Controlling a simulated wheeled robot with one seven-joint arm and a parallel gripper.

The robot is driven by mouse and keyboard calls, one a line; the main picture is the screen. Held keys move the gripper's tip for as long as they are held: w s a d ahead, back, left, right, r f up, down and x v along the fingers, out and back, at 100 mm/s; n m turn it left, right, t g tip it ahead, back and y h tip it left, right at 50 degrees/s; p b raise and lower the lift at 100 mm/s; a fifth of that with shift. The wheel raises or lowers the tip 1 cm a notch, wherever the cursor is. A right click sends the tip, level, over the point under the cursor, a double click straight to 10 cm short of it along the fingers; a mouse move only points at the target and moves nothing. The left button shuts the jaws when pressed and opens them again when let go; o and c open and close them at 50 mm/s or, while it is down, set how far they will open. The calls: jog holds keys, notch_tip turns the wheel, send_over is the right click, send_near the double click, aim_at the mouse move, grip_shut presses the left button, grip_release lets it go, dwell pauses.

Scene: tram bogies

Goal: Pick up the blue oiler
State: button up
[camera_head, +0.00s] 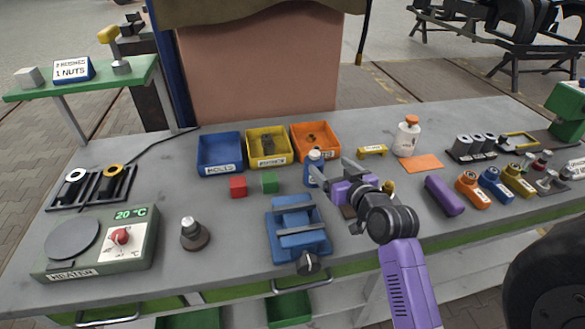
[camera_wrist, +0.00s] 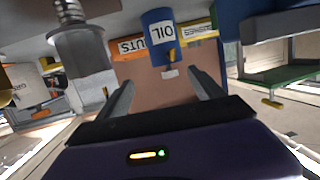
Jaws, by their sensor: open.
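The blue oiler (camera_head: 313,170) stands upright on the grey workbench, in front of the orange bin. In the wrist view the oiler (camera_wrist: 161,54) appears upside down with a white label reading OIL, ahead of my fingers and between their lines. My gripper (camera_head: 328,175) is open, low over the bench and just right of the oiler. The wrist view shows the two fingers (camera_wrist: 163,80) apart with nothing held. I cannot tell exactly how far the tips are from the oiler.
Blue (camera_head: 220,153), yellow (camera_head: 268,147) and orange (camera_head: 316,141) bins stand behind the oiler. A green cube (camera_head: 269,182) and a red cube (camera_head: 238,187) lie to its left. A blue vise (camera_head: 298,229) is in front. A white bottle (camera_head: 407,138) stands at the back right.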

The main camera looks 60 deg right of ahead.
jog(key=shift+w+a+f+y, duration=0.3)
jog(key=shift+f+y, duration=0.1)
jog(key=shift+f, duration=0.2)
jog(key=shift+a+f+n, duration=0.2)
jog(key=shift+f+n, duration=0.1)
jog(key=shift+f, duration=0.05)
jog(key=shift+p+x, duration=0.6)
jog(key=shift+x, duration=3.3)
jog(key=shift+a+f, duration=0.1)
jog(key=shift+c, duration=0.5)
jog(key=c, duration=1.4)
jog(key=shift+c, duration=0.4)
